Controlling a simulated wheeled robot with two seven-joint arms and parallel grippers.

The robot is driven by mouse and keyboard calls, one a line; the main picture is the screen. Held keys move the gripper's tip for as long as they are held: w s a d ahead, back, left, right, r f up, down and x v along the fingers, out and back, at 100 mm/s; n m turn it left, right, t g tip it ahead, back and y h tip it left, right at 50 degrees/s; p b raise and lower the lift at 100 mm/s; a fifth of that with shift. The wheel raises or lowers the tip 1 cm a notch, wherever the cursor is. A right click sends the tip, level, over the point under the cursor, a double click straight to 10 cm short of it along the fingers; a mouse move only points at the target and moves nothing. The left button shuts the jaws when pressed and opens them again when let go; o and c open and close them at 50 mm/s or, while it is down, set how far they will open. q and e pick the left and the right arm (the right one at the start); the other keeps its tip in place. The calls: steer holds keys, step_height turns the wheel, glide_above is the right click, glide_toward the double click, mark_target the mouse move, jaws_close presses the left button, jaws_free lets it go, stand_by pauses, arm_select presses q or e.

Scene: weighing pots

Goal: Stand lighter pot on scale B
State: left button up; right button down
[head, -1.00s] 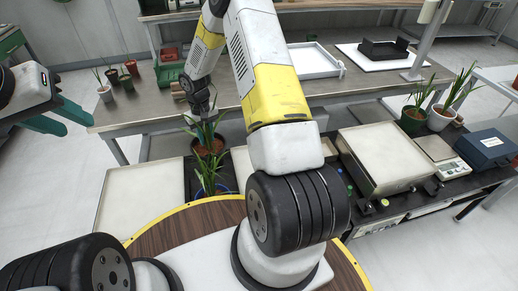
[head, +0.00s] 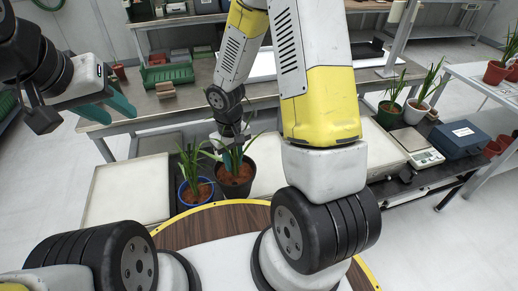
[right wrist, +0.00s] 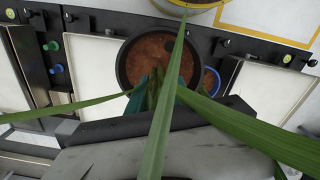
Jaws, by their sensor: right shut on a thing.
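My right gripper (head: 230,138) is shut on a dark grey pot (head: 235,187) with a leafy green plant. In the right wrist view the teal fingers (right wrist: 160,92) meet at the dark pot (right wrist: 124,66), partly hidden by leaves. A blue pot (head: 196,199) with a plant stands just left of it; its rim shows behind the dark pot in the right wrist view (right wrist: 213,80). Pale scale plates lie to the left (head: 125,190) and right (head: 268,172). I cannot read which is B, nor tell whether the dark pot touches anything below. My left gripper (head: 110,106) is open and empty at the left.
A grey worktable (head: 180,100) with a green crate (head: 168,74) runs behind. The left plate is bare.

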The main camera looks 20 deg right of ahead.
steer(key=shift+s+d+r, duration=0.1)
steer(key=shift+s+d, duration=0.15)
steer(key=shift+s, duration=0.25)
steer(key=shift+s+d+r, duration=0.1)
steer(key=shift+s+d, duration=0.1)
steer(key=shift+s, duration=0.3)
steer(key=shift+d, duration=0.15)
steer(key=w+d+f, duration=0.2)
steer(key=w+d, duration=0.1)
steer(key=w, duration=0.4)
steer(key=w+d+f, duration=0.3)
steer(key=w, duration=0.4)
steer(key=shift+d, duration=0.35)
steer(key=shift+f, duration=0.15)
steer(key=c, duration=1.1)
jaws_free()
steer(key=shift+c, duration=0.2)
